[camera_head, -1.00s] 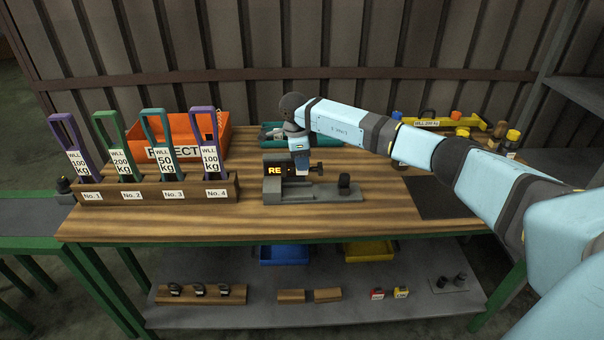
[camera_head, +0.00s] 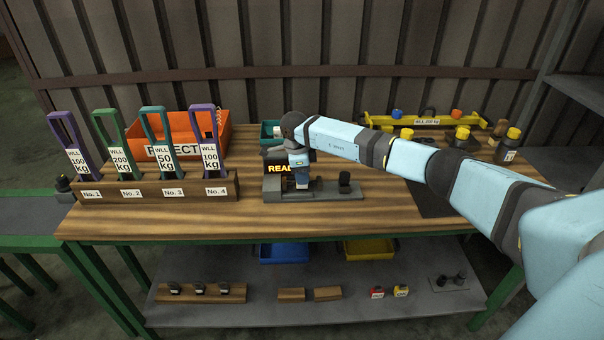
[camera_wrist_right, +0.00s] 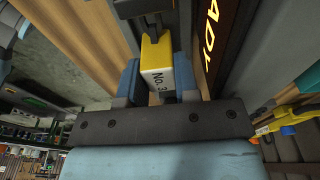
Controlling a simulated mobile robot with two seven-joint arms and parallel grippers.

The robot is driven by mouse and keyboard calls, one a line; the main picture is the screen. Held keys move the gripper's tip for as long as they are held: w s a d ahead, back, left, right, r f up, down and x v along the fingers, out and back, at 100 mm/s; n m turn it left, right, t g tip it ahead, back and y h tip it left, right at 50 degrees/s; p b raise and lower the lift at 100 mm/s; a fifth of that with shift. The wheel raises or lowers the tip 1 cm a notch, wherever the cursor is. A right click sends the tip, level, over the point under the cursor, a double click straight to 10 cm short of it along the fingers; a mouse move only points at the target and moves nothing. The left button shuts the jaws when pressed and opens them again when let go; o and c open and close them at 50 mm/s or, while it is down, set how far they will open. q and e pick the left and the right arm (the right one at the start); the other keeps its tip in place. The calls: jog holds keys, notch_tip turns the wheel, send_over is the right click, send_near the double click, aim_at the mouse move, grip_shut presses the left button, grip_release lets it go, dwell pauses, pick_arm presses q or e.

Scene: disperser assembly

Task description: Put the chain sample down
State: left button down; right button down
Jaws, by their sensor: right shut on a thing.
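My right gripper (camera_head: 299,180) is low in front of the dark test device (camera_head: 330,192) with the lit display (camera_head: 279,169), at the middle of the bench. The sample is mostly hidden by the gripper in the head view. My left gripper is not in view.
A wooden rack (camera_head: 150,194) with several coloured, load-marked loops stands at left. The orange REJECT bin (camera_head: 218,140) is behind it, a teal bin (camera_head: 269,131) behind the device. A yellow beam (camera_head: 385,121) and yellow-capped items stand at right. The front bench strip is clear.

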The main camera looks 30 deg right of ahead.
jog(key=shift+f, duration=0.15)
jog(key=c, duration=0.8)
grip_release()
jog(key=shift+c, duration=0.2)
